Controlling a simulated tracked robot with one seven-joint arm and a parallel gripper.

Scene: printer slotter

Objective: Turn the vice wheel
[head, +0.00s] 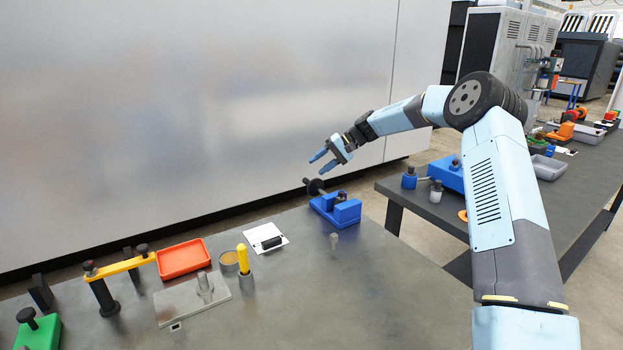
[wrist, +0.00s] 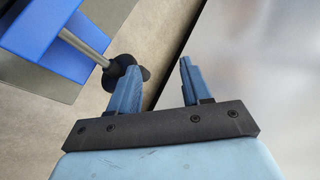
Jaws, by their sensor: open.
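The blue vice (head: 337,209) sits at the far edge of the grey table, and its blue body also shows at the upper left of the wrist view (wrist: 40,30). A metal screw runs from it to the black vice wheel (head: 314,187), which overhangs the table's far edge. In the wrist view the wheel (wrist: 120,72) is partly hidden behind my left finger. My gripper (head: 318,164) is open and empty, above the wheel in the head view. In the wrist view its fingers (wrist: 156,78) are spread apart, with the wheel beside the left finger's tip, not between them. I cannot tell whether they touch.
A white card with a black block (head: 268,239), a yellow-handled tool (head: 243,262), an orange tray (head: 184,258) and a metal plate (head: 180,304) lie left of the vice. A large grey panel (head: 200,100) stands behind the table. The table's right part is clear.

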